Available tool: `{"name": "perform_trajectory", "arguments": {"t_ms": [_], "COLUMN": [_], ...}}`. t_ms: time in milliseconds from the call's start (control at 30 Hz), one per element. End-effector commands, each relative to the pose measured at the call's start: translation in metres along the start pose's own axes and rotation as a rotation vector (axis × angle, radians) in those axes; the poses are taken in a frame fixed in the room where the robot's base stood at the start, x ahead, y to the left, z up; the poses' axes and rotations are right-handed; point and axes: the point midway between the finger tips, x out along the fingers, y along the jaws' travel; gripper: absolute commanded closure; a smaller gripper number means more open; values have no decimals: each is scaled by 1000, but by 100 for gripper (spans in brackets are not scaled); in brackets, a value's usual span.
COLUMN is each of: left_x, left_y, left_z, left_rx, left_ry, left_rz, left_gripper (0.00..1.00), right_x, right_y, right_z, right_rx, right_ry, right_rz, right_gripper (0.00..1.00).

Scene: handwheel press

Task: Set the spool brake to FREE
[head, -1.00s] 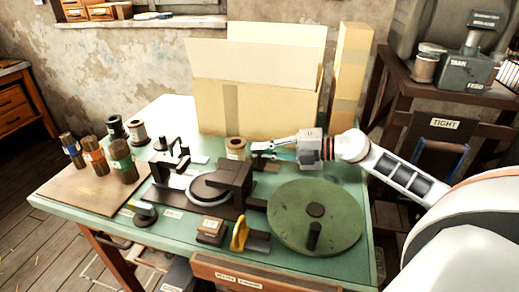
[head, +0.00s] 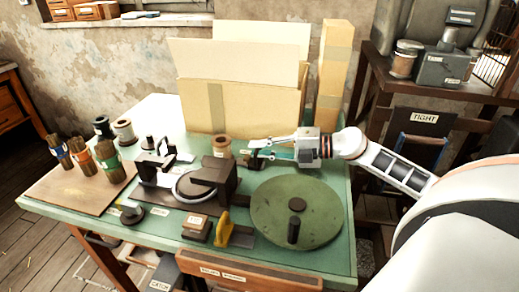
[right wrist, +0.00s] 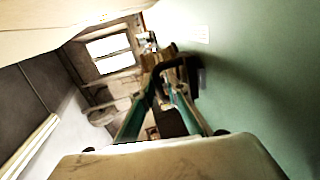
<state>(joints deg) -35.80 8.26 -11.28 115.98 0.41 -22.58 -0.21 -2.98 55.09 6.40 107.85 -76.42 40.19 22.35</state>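My right gripper (head: 250,149) reaches in from the right over the back of the green bench. Its two teal fingers are apart, with the tips just right of a brown spool (head: 222,146). A small dark piece (head: 256,164) lies under the tips; I cannot tell whether it is touched. In the right wrist view the fingers (right wrist: 164,88) point at a dark bent bar (right wrist: 180,63), close to the tips. No FREE marking is legible, and I cannot tell for certain which part is the spool brake. My left gripper is not in view.
A green round wheel (head: 297,228) with a dark knob lies front right. The dark press (head: 212,178) stands mid-bench, with a yellow lever (head: 223,228) in front. An open cardboard box (head: 240,105) closes off the back. Several wrapped rolls stand on a board (head: 65,190) at left.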

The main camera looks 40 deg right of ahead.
Motion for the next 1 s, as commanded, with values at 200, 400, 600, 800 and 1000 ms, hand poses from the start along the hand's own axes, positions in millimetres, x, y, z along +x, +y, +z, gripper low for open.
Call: {"name": "perform_trajectory", "arguments": {"t_ms": [200, 400, 600, 800, 1000], "left_x": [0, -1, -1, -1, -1], "left_y": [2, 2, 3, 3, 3], "left_z": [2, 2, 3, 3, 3], "left_rx": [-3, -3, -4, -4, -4], "left_ry": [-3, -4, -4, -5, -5], "left_rz": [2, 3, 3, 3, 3], "left_gripper": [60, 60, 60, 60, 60], "right_x": [-20, -47, -67, -75, -75], "right_y": [-2, -2, -2, -1, -1], "right_z": [0, 0, 0, 0, 0], "right_rx": [1, 2, 3, 0, 0], "right_ry": [-2, -1, -1, -1, -1], "right_rz": [-3, -4, -2, -1, -1], "right_gripper": [86, 86, 86, 86, 86]}}
